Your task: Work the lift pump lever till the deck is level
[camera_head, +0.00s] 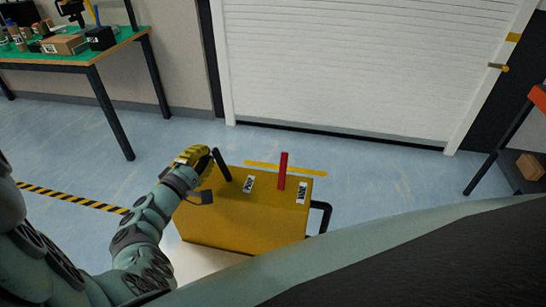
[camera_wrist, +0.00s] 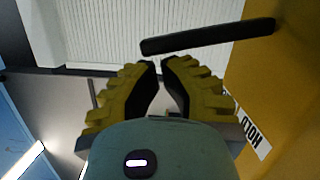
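A yellow box-shaped unit (camera_head: 245,215) stands on the floor in the head view, with a black lever (camera_head: 222,165) tilted at its left end and a red lever (camera_head: 283,171) upright further right. My gripper (camera_head: 192,156), with yellow ribbed fingers, is at the unit's left end, just left of the black lever. In the wrist view, the fingertips (camera_wrist: 159,62) nearly meet with only a narrow empty gap. A black bar (camera_wrist: 208,37), which looks like the black lever, lies across just beyond the tips and is not between them. I cannot make out the deck's level.
A black handle (camera_head: 321,216) sticks out at the unit's right end. A green-topped table (camera_head: 85,45) with boxes stands back left, and a white shutter door (camera_head: 360,65) is behind. A label (camera_wrist: 250,134) reads HOLD.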

